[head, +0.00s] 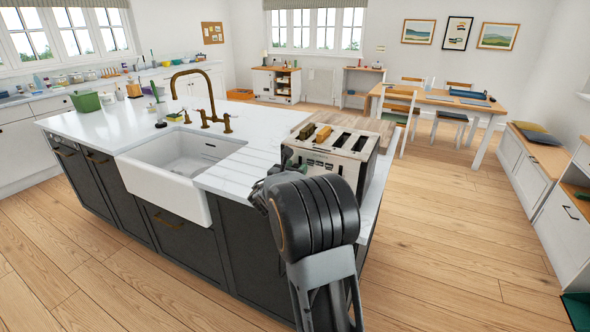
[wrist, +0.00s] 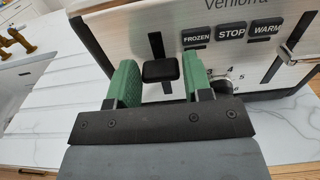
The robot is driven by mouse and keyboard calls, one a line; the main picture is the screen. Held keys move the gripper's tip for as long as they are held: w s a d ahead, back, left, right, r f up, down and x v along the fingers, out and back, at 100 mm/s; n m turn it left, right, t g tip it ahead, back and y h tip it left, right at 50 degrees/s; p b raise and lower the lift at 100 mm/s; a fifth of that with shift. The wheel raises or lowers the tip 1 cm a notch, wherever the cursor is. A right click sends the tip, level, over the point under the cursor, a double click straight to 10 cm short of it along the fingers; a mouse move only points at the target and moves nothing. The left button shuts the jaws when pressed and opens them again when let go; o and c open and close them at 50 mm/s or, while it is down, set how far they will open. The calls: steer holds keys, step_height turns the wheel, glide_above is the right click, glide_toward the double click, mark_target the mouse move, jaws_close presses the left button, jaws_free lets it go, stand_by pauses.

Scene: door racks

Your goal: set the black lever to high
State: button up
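My gripper (wrist: 160,80) is open, with one green finger on each side of the lever and a narrow gap visible at each side. Whether the fingertips touch the toaster face is unclear.
FROZEN, STOP and WARM buttons (wrist: 231,31) and a numbered dial (wrist: 222,86) lie right of the lever. A second lever (wrist: 290,55) is farther right. The white sink (head: 182,160) and brass tap (head: 200,95) are to the left. Wooden floor is open at right.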

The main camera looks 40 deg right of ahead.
jaws_close()
steer(key=shift+r+p, duration=0.45)
steer(key=shift+r, duration=0.95)
steer(key=shift+o, duration=2.1)
jaws_free()
steer(key=b+v, duration=0.1)
steer(key=v, duration=1.2)
steer(key=shift+s+a, duration=0.25)
steer(key=shift+a, duration=0.05)
steer(key=shift+f, duration=0.1)
